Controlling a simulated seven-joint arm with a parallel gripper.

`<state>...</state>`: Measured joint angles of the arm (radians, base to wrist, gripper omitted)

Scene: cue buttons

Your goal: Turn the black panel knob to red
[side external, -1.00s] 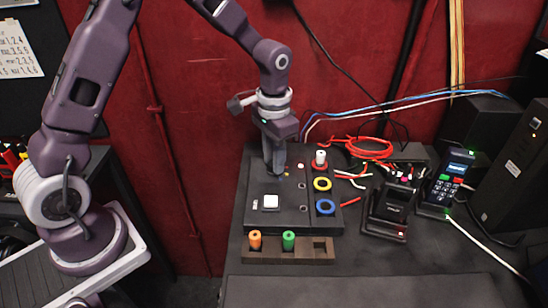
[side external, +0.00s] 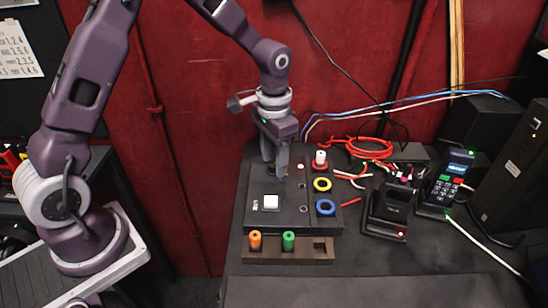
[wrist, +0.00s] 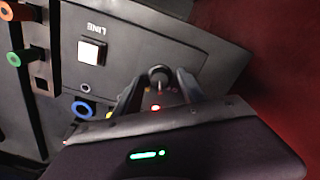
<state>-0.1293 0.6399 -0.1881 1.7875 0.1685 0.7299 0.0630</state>
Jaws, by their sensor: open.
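The black panel knob (wrist: 158,74) shows in the wrist view as a small round dark knob with a pale mark, between my gripper's fingers. A small red light (wrist: 155,107) glows on the panel close to it. My gripper (wrist: 160,84) is open, with one finger on each side of the knob; I cannot tell whether either touches it. In the side view my gripper (side external: 276,174) points down over the back left of the dark panel (side external: 255,180), and its fingers hide the knob. The knob's pointing direction is unclear.
The panel also holds a white square button (side external: 271,202), a yellow ring (side external: 322,184), a blue ring (side external: 326,207) and a white peg on a red base (side external: 320,158). A wooden rack (side external: 318,258) in front holds orange and green pegs. Wires and handheld devices lie right.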

